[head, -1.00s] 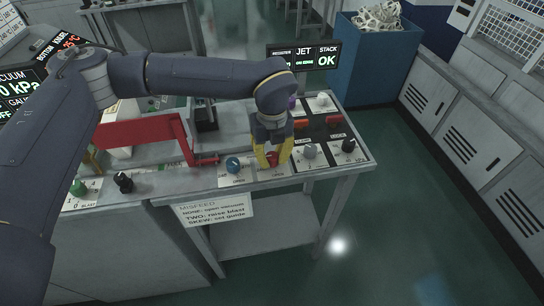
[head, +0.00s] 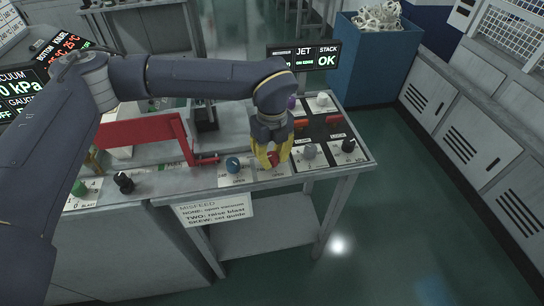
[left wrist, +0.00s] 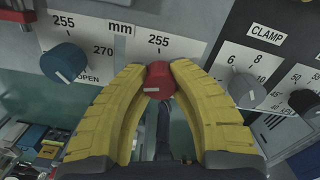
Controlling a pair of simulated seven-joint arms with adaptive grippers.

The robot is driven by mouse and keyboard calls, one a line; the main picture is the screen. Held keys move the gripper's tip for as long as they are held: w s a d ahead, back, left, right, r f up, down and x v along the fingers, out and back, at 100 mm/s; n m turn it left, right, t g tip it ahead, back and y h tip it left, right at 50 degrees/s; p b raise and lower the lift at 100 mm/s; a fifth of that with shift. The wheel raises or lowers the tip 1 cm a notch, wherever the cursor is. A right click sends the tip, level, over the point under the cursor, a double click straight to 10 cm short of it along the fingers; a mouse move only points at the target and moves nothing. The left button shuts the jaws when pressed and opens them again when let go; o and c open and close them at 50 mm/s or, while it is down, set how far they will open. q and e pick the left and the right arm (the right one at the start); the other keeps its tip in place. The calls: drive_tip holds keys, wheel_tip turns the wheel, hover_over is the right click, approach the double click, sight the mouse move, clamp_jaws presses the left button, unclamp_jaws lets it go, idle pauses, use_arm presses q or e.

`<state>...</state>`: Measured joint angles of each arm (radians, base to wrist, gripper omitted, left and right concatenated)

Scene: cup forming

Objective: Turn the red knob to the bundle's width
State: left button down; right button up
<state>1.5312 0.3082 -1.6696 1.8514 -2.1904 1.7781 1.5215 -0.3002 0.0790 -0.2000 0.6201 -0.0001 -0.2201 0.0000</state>
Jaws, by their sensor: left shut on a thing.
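The red knob (left wrist: 159,80) sits on the front panel of the bench, with a white pointer mark and a label reading 255 above it. It also shows in the head view (head: 273,158), partly covered by the fingers. My left gripper (head: 272,161) comes down on it from above. In the left wrist view its yellow fingers (left wrist: 160,85) are shut on the red knob from both sides. My right gripper is in neither view. I cannot make out the bundle.
A blue knob (head: 233,165) stands left of the red one. A grey knob (head: 310,151) and a black knob (head: 348,145) stand to the right. A red bracket (head: 150,132) is at the left.

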sight(272, 155)
use_arm(q)
drive_tip(key=c, duration=1)
unclamp_jaws()
drive_tip(key=shift+r, duration=0.1)
wheel_tip(272, 155, up, 12)
drive_tip(key=shift+f, duration=0.1)
